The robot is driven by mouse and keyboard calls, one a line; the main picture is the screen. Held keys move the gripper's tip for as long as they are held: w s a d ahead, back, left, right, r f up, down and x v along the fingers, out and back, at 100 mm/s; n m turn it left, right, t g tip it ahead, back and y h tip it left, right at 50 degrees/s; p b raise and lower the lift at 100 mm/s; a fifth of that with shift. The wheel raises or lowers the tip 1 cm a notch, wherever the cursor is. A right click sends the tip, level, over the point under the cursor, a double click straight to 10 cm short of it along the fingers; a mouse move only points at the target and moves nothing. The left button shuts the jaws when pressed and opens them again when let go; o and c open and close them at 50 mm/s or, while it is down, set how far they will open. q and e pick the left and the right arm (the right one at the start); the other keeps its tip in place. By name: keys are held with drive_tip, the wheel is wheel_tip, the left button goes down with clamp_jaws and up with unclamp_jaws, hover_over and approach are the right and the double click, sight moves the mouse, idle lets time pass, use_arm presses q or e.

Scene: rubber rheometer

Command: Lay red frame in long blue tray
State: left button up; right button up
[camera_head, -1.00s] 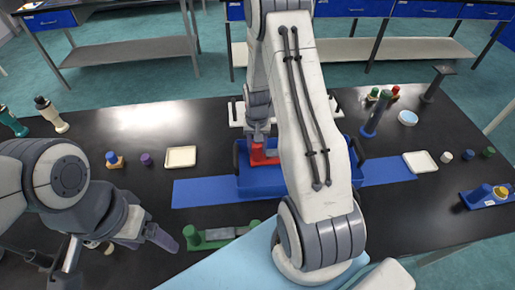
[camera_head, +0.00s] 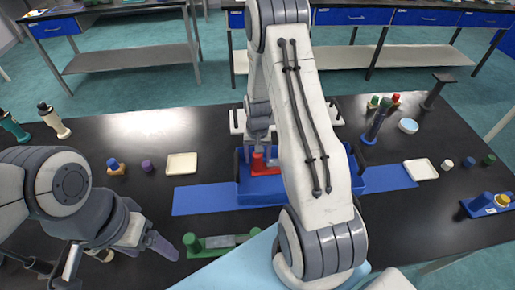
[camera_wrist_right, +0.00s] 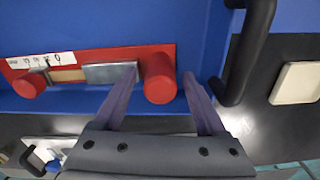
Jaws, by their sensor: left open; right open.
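The red frame (camera_wrist_right: 112,62) lies flat inside the long blue tray (camera_wrist_right: 120,20), with a label, a grey plate and red knobs. In the head view the frame (camera_head: 265,170) is partly hidden by my right arm, and the tray (camera_head: 262,193) sits mid-table. My right gripper (camera_wrist_right: 160,75) is open, its fingers on either side of the right red knob, with gaps visible. In the head view my right gripper (camera_head: 258,142) is over the tray. My left gripper (camera_head: 172,250) is open and empty at front left, close to a green frame (camera_head: 220,243).
A blue mat (camera_head: 205,200) extends from under the tray. Black handles (camera_wrist_right: 248,50) rise at its ends. Cream dishes (camera_head: 182,163) lie at both sides. Bottles and small knobs stand left; a blue stand (camera_head: 378,125) and blue fixture (camera_head: 487,205) stand right.

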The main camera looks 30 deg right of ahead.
wheel_tip(320, 180, up, 11)
drive_tip(key=shift+f+b, duration=0.15)
drive_tip(key=shift+b, duration=0.8)
drive_tip(key=s+a+r+n, duration=0.3)
drive_tip(key=a, duration=0.4)
drive_tip(key=s+a+r+n, duration=0.2)
drive_tip(key=s+a+r, duration=0.1)
drive_tip(key=a, duration=0.3)
drive_tip(key=s+a+r+n, duration=0.3)
drive_tip(key=a, duration=0.4)
drive_tip(key=s+a+r+n, duration=0.1)
drive_tip(key=s+a+n, duration=0.2)
drive_tip(key=s, duration=0.4)
drive_tip(key=s+a+r+n+y, duration=0.1)
drive_tip(key=s+a+n, duration=0.2)
drive_tip(key=s, duration=0.4)
drive_tip(key=shift+a, duration=0.25)
drive_tip(key=shift+w, duration=0.1)
